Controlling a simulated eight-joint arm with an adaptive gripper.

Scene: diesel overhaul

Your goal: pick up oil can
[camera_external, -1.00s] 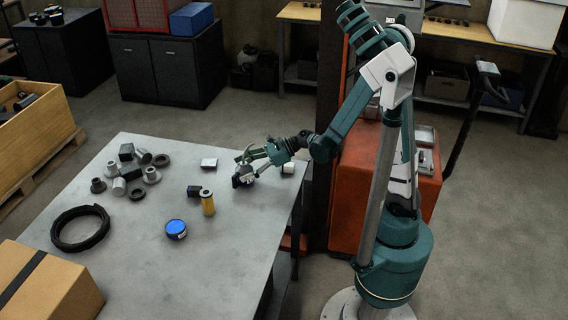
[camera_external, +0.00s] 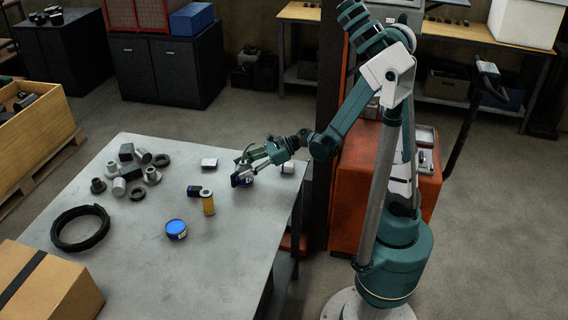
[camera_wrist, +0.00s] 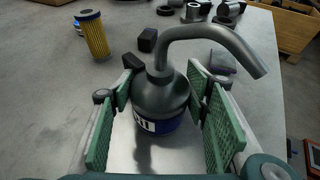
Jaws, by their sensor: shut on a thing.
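The oil can (camera_wrist: 158,103) is a dark grey can with a blue and white label and a long bent spout. In the wrist view it stands upright between the two green fingers of my gripper (camera_wrist: 165,95). The fingers are shut on its sides, and the spout rises above them and bends to the right. Whether the can touches the table is hard to tell.
A yellow filter (camera_external: 208,203) with a black block (camera_external: 194,190) stands left of my gripper on the grey table (camera_external: 150,250). A blue-topped tin (camera_external: 176,228) lies nearer the front. Small boxes, several metal parts, a black ring (camera_external: 80,228) and a cardboard box (camera_external: 45,285) are also there.

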